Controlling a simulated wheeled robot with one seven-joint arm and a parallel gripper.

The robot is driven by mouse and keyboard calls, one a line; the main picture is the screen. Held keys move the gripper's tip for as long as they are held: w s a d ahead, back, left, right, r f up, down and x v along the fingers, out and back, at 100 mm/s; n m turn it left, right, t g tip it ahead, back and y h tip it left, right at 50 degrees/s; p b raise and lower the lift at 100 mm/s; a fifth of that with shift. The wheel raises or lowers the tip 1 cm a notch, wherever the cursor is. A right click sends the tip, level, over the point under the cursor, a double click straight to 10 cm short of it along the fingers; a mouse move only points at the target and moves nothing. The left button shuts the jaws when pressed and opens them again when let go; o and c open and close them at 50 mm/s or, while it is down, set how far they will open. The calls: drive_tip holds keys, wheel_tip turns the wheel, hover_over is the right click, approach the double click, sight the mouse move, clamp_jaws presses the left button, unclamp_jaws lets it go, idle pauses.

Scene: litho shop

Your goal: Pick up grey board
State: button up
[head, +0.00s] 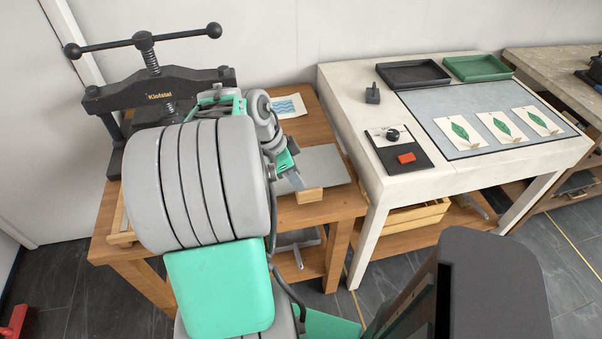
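The grey board (324,163) is a flat grey sheet lying on the wooden table (343,204), to the right of the press. Its left part is hidden behind my arm and gripper. My gripper (298,182) points down over the left side of the board, near a small wooden block (309,195) at the board's front edge. I cannot tell whether the gripper touches the board or the block. Its fingers overlap in this view, so their opening does not show.
A black screw press (155,92) stands at the table's back left. A print with blue waves (288,106) lies behind the board. The white table (350,130) at right holds a black tray (413,73), a green tray (478,67) and leaf prints (460,131) on a grey mat.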

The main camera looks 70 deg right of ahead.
sight(310, 190)
drive_tip(key=shift+m, duration=0.3)
drive_tip(key=x, duration=0.5)
drive_tip(key=s+x, duration=0.1)
drive_tip(key=x, duration=0.2)
drive_tip(key=shift+d+p, duration=0.3)
drive_tip(key=shift+p, duration=0.1)
drive_tip(key=shift+c, duration=0.6)
clamp_jaws()
drive_tip(key=shift+r, duration=0.1)
